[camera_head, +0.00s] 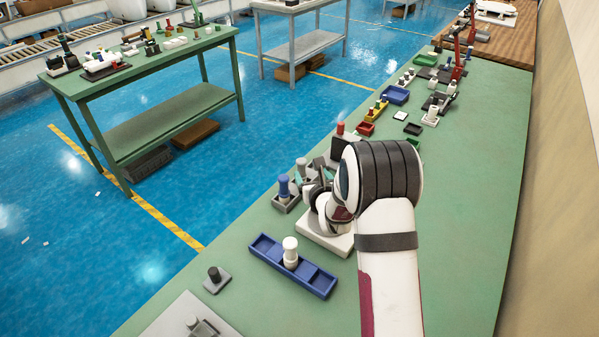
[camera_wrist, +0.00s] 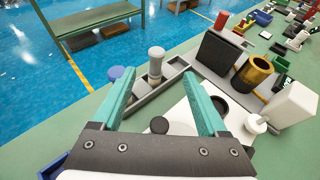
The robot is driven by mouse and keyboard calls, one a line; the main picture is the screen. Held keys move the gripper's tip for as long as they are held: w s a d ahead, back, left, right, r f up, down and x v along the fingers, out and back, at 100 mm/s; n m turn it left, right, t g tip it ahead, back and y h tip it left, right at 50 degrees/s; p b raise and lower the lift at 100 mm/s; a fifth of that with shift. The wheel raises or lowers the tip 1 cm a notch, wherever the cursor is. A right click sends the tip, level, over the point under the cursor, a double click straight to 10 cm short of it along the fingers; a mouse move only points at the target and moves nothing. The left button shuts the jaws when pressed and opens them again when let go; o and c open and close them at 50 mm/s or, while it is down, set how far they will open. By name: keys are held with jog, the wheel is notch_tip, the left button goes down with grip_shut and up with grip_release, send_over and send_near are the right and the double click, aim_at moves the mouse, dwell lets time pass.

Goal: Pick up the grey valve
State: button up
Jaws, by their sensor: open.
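The grey valve (camera_wrist: 156,64) is an upright cylinder with a rounded top. It stands in a grey tray (camera_wrist: 176,67), and its grey top also shows in the head view (camera_head: 301,165). In the wrist view it appears between the two teal fingers of my gripper (camera_wrist: 160,84), beyond their tips. The fingers are apart, with nothing held between them. A blue valve (camera_head: 284,185) stands in the same tray, beside the grey one; in the wrist view the left finger partly covers it. In the head view my arm hides part of the gripper.
A white valve (camera_head: 290,246) stands in a blue tray (camera_head: 319,287) in front. A black block (camera_wrist: 217,53) and a gold cylinder (camera_wrist: 251,76) stand right of the valve in the wrist view. The green table's right side (camera_head: 470,200) is clear.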

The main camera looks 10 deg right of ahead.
aim_at(302, 161)
jog(key=x, duration=1)
jog(key=shift+a, duration=0.3)
grip_shut()
dwell(0.7)
